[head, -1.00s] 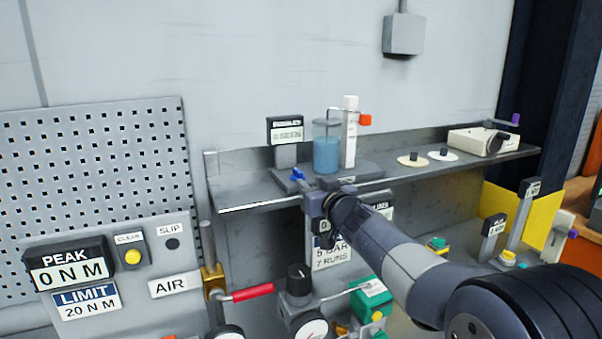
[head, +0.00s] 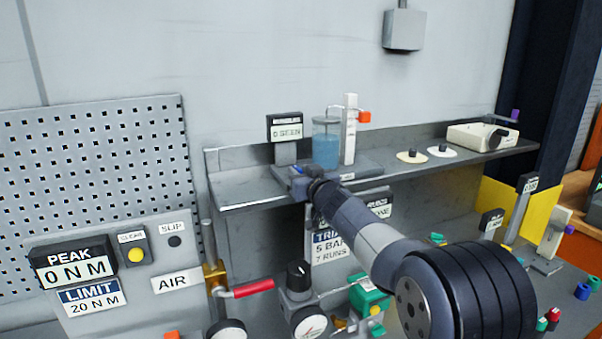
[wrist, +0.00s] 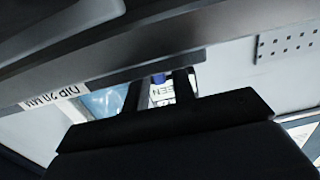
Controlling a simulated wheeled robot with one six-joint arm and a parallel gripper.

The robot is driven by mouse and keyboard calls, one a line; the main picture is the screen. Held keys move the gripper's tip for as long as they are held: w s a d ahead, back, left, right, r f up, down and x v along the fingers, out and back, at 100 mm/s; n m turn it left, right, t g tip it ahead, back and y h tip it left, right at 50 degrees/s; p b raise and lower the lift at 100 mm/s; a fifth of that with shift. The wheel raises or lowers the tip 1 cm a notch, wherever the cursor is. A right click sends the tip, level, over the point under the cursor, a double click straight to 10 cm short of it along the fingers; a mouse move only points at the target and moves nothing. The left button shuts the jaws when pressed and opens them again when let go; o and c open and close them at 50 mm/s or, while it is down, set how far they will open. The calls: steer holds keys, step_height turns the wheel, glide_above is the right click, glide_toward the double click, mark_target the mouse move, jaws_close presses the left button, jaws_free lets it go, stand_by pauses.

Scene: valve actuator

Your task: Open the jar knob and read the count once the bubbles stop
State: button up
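The jar (head: 326,150) of blue liquid stands upright on a grey base on the shelf. The bubble counter (head: 285,129) left of it reads "0 SEEN"; part of it shows upside down in the wrist view (wrist: 162,92). The blue knob (head: 297,169) at the front of the base is mostly hidden by my gripper (head: 303,180). In the wrist view the knob (wrist: 158,78) shows between the two dark fingertips of my gripper (wrist: 160,84), which stand apart with a gap between them. Whether they touch the knob I cannot tell.
A white post (head: 350,130) with an orange-tipped arm stands right of the jar. White discs (head: 411,157) and a cream box (head: 482,136) lie farther right on the shelf. Below are a red-handled air valve (head: 252,288) and a gauge (head: 309,322).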

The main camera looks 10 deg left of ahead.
jaws_close()
